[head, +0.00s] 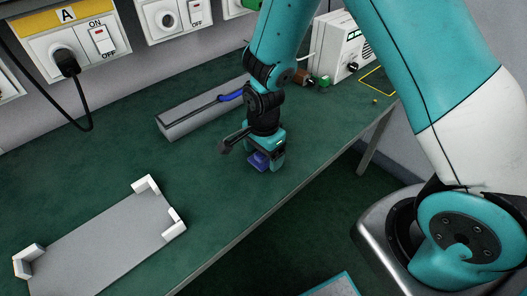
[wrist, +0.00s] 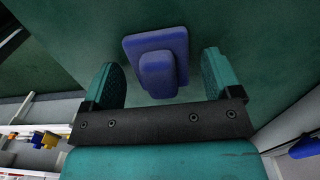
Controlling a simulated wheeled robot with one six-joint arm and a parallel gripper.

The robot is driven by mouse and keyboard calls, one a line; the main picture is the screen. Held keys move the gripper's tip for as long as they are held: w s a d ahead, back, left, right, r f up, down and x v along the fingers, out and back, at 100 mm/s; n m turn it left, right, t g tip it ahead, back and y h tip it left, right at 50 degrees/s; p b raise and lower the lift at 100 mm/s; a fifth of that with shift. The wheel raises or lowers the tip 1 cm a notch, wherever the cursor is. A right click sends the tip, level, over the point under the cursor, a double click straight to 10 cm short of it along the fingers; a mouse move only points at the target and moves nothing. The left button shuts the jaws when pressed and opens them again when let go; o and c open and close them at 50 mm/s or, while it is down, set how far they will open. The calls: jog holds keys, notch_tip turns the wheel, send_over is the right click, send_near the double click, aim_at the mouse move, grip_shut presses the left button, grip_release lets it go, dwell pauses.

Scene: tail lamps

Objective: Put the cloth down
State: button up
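My gripper (head: 266,162) points down low over the green table. In the wrist view my gripper (wrist: 163,76) has its two fingers wide apart, with a gap on each side of a blue block-like thing (wrist: 155,60). That blue thing, which I take for the cloth, is a flat pad with a smaller raised block on it. It also shows in the head view (head: 258,162), partly hidden by the fingers. It appears to lie on the table, untouched by the fingers.
A grey tray with white corner pieces (head: 103,243) is at the front left. A long grey box (head: 190,117) with a blue-handled tool lies behind my gripper. A white device (head: 335,48) stands at the back right. The table's front edge (head: 290,195) is close by.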

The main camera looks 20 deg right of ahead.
jog(key=shift+f+b, duration=0.3)
jog(key=shift+b, duration=0.1)
notch_tip(320, 180, up, 16)
jog(key=r+p, duration=0.1)
jog(key=s+a+r+n+y, duration=0.2)
jog(key=s+r+n, duration=0.3)
jog(key=s+n, duration=0.4)
jog(key=s+a+r+n+y, duration=0.2)
jog(key=s+r+n, duration=0.3)
jog(key=s+n, duration=0.4)
jog(key=n, duration=0.3)
jog(key=shift+s+a, duration=0.25)
jog(key=shift+a, duration=0.05)
notch_tip(320, 180, up, 5)
jog(key=p, duration=0.5)
jog(key=shift+r, duration=0.2)
